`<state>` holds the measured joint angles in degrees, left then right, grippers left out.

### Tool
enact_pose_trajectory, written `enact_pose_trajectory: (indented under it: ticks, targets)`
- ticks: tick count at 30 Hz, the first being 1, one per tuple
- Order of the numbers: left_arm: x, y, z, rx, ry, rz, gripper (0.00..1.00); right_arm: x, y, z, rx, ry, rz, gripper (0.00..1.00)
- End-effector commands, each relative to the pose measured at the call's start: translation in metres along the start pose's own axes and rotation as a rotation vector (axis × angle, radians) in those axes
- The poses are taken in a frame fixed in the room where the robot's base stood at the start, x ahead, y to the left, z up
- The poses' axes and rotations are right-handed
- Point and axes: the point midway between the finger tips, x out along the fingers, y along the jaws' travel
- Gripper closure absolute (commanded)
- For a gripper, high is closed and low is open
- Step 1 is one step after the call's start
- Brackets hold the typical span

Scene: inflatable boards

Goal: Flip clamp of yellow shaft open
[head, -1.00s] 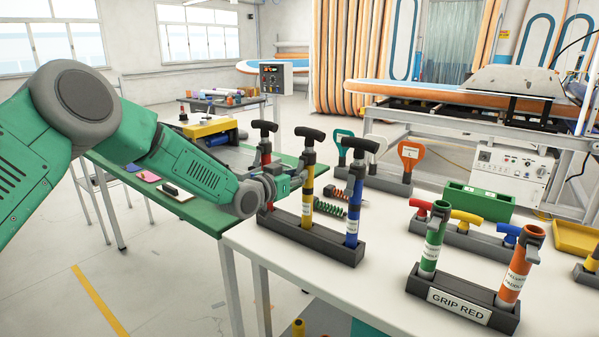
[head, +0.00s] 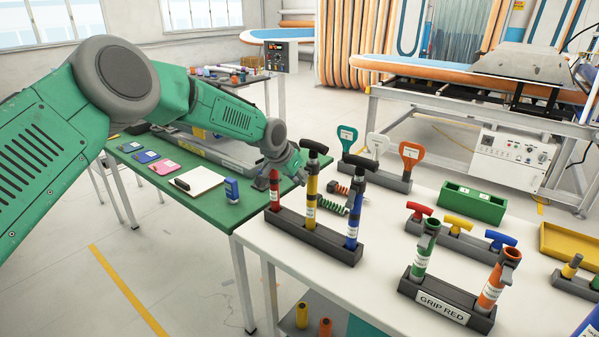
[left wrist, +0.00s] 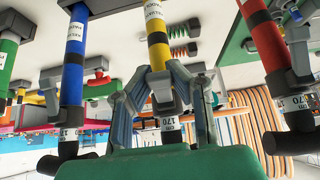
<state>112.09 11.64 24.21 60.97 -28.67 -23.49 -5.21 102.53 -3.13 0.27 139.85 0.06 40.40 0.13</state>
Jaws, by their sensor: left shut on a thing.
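The yellow shaft (head: 311,192) stands upright in a dark rack between a red shaft (head: 274,190) and a blue shaft (head: 353,205). It has a black T-handle (head: 314,147) on top. In the left wrist view, which is upside down, the yellow shaft (left wrist: 155,35) runs down between my fingers to its dark grey clamp (left wrist: 166,100). My left gripper (left wrist: 163,78) is shut on this clamp, one finger on each side. In the head view my left gripper (head: 296,170) reaches it from the left, behind the red shaft. Whether the clamp lever is flipped is unclear.
The dark rack (head: 300,236) stands at the white table's left edge. Paddle-shaped handles (head: 376,146) stand behind it, with springs (head: 333,204) between. The green table (head: 215,208) lies left.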

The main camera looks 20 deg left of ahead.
Motion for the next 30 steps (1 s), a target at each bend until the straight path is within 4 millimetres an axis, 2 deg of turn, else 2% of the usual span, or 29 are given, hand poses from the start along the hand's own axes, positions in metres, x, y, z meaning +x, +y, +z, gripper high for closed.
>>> enact_pose_trajectory:
  ticks: [12,30]
  targets:
    - [-0.0034,0.0012,-0.0011,0.001,-0.212,0.002,1.0,-0.0097,0.0001,-0.0004,0.0,0.0,0.0,0.6]
    - [-0.0047,0.0008,-0.0011,0.001,-0.27,0.002,1.0,-0.011,0.0001,-0.0005,0.0,0.0,0.0,0.6]
